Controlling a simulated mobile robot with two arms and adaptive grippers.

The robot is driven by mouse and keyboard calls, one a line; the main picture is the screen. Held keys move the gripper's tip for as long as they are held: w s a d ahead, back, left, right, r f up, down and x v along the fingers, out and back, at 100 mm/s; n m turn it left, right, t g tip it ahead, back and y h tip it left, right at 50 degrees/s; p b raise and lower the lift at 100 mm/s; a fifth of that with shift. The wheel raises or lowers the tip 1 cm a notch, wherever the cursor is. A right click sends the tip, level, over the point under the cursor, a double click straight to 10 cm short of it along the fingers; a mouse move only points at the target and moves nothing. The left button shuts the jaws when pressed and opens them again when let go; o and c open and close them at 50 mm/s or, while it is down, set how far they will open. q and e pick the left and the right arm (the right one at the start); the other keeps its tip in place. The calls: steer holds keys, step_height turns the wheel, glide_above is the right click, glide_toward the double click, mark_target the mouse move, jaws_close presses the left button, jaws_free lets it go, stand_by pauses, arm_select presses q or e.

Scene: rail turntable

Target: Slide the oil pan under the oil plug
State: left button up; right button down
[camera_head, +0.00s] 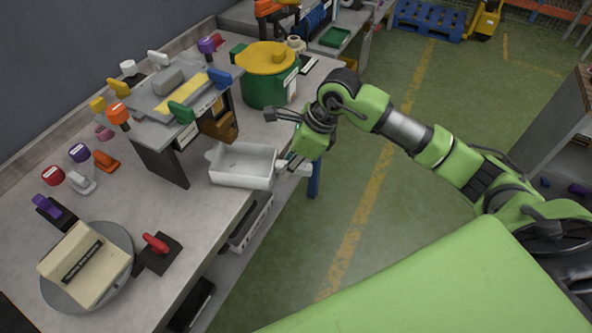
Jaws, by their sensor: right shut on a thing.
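The oil pan (240,178), a light grey open tray, lies at the table's front edge. My right gripper (288,162) is at the pan's right end, shut on its pale handle (303,170); the fingertips are small and partly hidden. A grey raised stand (160,128) with a yellow bar and coloured handles is to the left of and behind the pan. I cannot make out the oil plug; the space under the stand is mostly hidden. My left gripper is not in view.
A green pot (263,91) with a yellow lid stands behind the pan. A brown box (218,126) sits by the stand's right side. Several coloured knobs and a round turntable (120,238) with a beige block are on the left.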

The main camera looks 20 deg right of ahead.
mark_target(277, 159)
steer(key=shift+w+a+b, duration=0.45)
steer(key=shift+w+a, duration=0.7)
steer(key=shift+w, duration=0.3)
steer(key=shift+r, duration=0.1)
steer(key=shift+f+b, duration=0.6)
steer(key=shift+b, duration=0.2)
steer(key=c, duration=1.8)
jaws_free()
